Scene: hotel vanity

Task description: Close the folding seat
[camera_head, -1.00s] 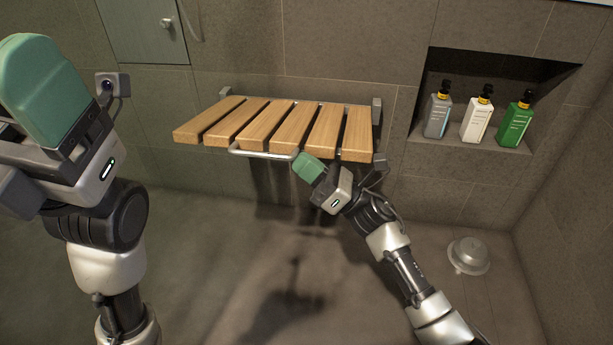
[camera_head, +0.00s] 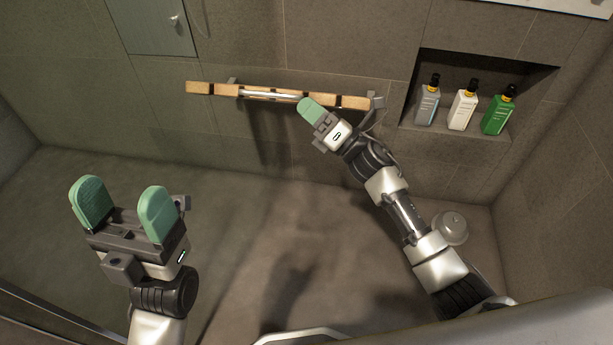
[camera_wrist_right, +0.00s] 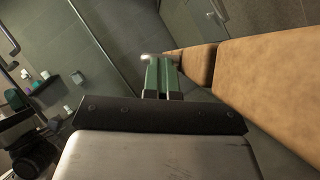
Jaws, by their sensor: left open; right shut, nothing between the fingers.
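The folding seat (camera_head: 225,90) is on the back wall in the head view. Its wooden slats show almost edge-on as a thin row, tilted up from level, with the metal front bar (camera_head: 270,95) along them. My right gripper (camera_head: 311,107) is shut and empty, its fingertips at the bar's right end; whether they touch is unclear. In the right wrist view, the shut fingers (camera_wrist_right: 162,76) are beside large wooden slats (camera_wrist_right: 270,75). My left gripper (camera_head: 122,208) is open and empty, low at the left, well away from the seat.
A wall niche to the right of the seat holds a grey bottle (camera_head: 428,104), a white bottle (camera_head: 463,108) and a green bottle (camera_head: 498,112). A round metal fixture (camera_head: 452,228) is on the floor beside my right arm. The floor below the seat is clear.

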